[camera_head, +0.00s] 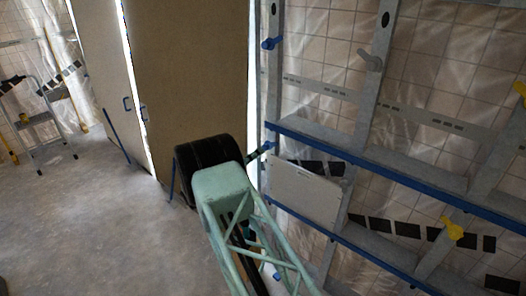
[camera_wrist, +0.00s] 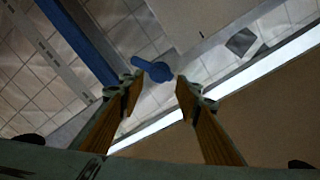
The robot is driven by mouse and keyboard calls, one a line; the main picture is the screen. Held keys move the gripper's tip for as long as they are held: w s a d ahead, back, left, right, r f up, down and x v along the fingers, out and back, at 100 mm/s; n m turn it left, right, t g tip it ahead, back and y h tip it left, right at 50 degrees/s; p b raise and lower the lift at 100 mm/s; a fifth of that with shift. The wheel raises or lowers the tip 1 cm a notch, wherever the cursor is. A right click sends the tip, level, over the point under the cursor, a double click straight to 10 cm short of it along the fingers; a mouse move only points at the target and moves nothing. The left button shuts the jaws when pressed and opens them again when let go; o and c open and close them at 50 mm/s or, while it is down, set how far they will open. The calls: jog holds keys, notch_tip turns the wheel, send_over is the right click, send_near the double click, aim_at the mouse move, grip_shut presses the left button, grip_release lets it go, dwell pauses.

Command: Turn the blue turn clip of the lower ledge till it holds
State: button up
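A blue turn clip (camera_wrist: 153,69) is between and just beyond my fingertips in the wrist view, its lever tilted up and left close to the left fingertip. I cannot tell whether they touch. My gripper (camera_wrist: 157,83) is open with nothing between its fingers. In the head view my gripper (camera_head: 262,152) is at the left post, beside a blue clip that it partly hides. A lower blue ledge (camera_head: 352,244) and an upper blue ledge (camera_head: 390,178) slope across the frame. A pale grey panel (camera_head: 303,190) stands between them at the left.
Another blue clip (camera_head: 271,43) is higher on the left post. A grey clip (camera_head: 370,60) and a yellow clip (camera_head: 453,228) are on other posts. Brown boards (camera_head: 190,80) stand left of the frame. A stepladder (camera_head: 42,120) is far left; the floor between is clear.

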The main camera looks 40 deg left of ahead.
aim_at(264, 149)
jog(key=shift+w, duration=3)
jog(key=shift+c, duration=0.9)
jog(key=c, duration=0.7)
